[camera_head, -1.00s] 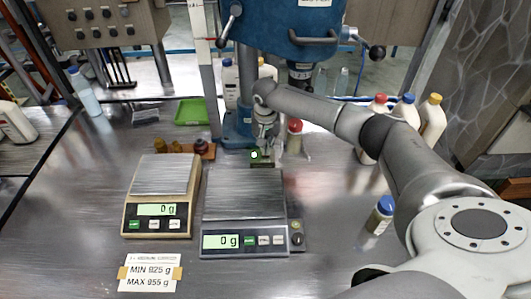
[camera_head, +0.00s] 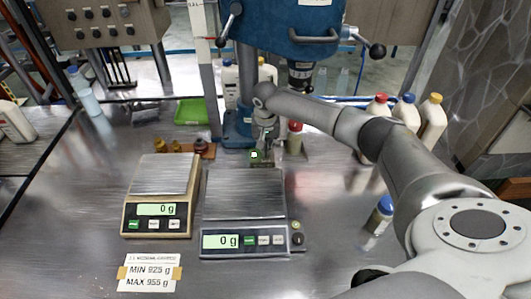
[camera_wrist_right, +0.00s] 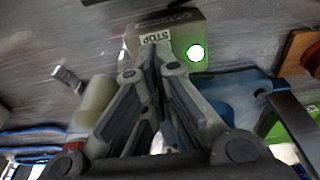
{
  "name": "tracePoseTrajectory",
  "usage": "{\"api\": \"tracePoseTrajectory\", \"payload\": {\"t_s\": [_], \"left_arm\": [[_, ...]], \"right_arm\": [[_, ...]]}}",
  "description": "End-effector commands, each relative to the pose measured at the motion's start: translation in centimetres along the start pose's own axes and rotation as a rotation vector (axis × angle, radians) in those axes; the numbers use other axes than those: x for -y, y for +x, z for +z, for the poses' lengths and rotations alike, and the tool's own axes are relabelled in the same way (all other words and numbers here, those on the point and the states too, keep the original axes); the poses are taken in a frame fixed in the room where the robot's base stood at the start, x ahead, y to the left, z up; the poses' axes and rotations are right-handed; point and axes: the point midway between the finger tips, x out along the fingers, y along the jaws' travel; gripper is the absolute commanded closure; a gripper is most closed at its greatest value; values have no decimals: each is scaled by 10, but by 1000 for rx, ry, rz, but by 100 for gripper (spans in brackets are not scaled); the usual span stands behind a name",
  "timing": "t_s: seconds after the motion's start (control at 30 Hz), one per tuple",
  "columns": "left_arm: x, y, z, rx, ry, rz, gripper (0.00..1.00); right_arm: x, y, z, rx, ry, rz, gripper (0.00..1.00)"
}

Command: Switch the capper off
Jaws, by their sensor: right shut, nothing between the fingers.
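The capper (camera_head: 290,22) is the blue machine at the back of the bench in the head view, with its head over a blue base (camera_head: 236,132). In front of it is a small switch box (camera_wrist_right: 180,27) with a "STOP" label and a round green lit button (camera_wrist_right: 196,53); the lit button also shows in the head view (camera_head: 254,155). My right gripper (camera_wrist_right: 155,50) is shut and empty, its fingertips at the STOP side of the box, beside the lit button. The fingers cover what lies below the label, and I cannot tell if they touch it. My left gripper is not in view.
Two scales (camera_head: 161,174) (camera_head: 245,194) reading 0 g stand in front of the box. A red-capped bottle (camera_head: 294,138) is close to the gripper's right. Several capped bottles (camera_head: 432,122) stand at the right back. A green tray (camera_head: 190,112) lies left of the base.

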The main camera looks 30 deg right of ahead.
Motion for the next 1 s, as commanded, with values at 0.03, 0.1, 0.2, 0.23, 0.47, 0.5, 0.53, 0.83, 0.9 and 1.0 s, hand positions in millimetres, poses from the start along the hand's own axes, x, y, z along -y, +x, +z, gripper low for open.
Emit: {"api": "tracePoseTrajectory", "payload": {"t_s": [0.03,0.1,0.2,0.23,0.47,0.5,0.53,0.83,0.9,1.0], "left_arm": [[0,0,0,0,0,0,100],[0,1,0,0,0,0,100],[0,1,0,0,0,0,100],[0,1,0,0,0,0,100],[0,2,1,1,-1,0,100],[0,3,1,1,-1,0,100],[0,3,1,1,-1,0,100],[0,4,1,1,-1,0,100],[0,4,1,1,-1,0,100],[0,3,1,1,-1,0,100]], "right_arm": [[0,1,0,0,0,0,100],[0,2,0,0,0,0,100],[0,4,1,1,0,0,100],[0,4,1,1,0,0,100],[0,8,2,1,0,0,100],[0,8,2,1,0,0,100],[0,9,2,1,0,0,100],[0,13,2,1,0,0,100],[0,14,2,1,0,0,100],[0,12,2,1,0,0,100]]}}
